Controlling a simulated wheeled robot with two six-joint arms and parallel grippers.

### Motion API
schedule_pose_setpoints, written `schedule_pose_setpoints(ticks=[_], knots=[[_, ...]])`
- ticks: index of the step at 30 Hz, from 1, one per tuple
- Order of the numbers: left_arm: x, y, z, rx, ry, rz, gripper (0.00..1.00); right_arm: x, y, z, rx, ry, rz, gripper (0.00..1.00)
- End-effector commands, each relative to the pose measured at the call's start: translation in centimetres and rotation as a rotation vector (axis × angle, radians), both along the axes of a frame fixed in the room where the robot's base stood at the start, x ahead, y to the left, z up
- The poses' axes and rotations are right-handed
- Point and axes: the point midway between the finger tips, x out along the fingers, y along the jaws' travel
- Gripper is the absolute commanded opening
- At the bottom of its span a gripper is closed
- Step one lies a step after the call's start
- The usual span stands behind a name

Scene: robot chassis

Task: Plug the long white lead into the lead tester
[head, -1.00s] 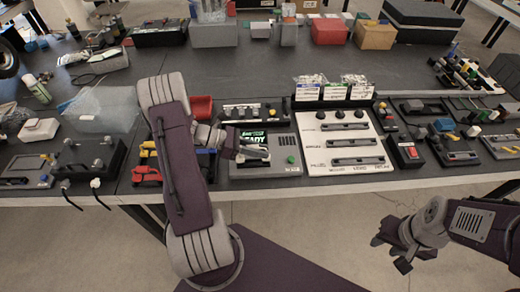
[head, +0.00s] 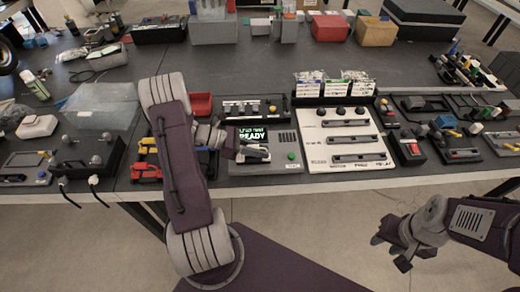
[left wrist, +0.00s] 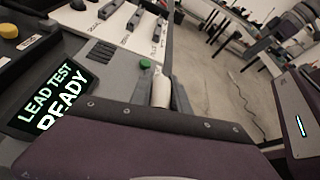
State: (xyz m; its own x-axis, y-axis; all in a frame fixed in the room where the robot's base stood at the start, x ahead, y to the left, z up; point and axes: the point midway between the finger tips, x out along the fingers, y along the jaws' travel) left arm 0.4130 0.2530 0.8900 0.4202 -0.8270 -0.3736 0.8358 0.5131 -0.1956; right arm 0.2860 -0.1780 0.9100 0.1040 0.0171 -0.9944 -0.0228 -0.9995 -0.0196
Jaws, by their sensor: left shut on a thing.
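The lead tester (head: 286,166) is a grey box near the table's front edge, with a green button and a lit screen. Its screen reads "LEAD TEST READY" in the left wrist view (left wrist: 55,95). My left gripper (head: 264,155) is over the tester's front part. In the left wrist view it is shut on a white, plug-like piece (left wrist: 160,91), beside the green button. I cannot tell whether that piece touches a socket; the socket and the rest of its lead are hidden. My right gripper (head: 391,252) looks open and empty, off the table's front edge.
A white panel (head: 318,150) with slots stands right of the tester. Red and yellow clamps (head: 146,172) lie to its left. A black box (head: 90,158) at the left has two white-ended cables over the edge. Switch boxes crowd the right.

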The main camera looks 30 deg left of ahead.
Motion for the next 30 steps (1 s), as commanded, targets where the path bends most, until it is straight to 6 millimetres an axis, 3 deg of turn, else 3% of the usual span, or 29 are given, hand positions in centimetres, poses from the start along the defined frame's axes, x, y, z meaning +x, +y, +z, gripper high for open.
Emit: schedule_pose_setpoints(ticks=[7,8,10,20,30], knots=[[-0.1,0.0,-0.8,0.0,0.004,-0.001,0.0,0.0,0.0,-0.5,0.0,0.0,0.0,0.36],[-0.1,0.0,-0.7,0.0,0.003,-0.001,0.3,0.0,0.0,-0.4,0.0,0.0,0.0,0.36],[-0.1,0.0,-0.7,0.0,0.003,-0.001,0.47,0.0,0.0,-0.4,0.0,0.0,0.0,0.36],[-0.1,0.2,-0.6,0.0,0.001,0.0,0.47,0.0,0.0,-0.4,0.0,0.0,0.0,0.36],[-2.9,5.8,1.9,0.002,0.001,0.003,0.47,0.0,0.0,-0.5,0.0,0.0,0.0,0.36]])
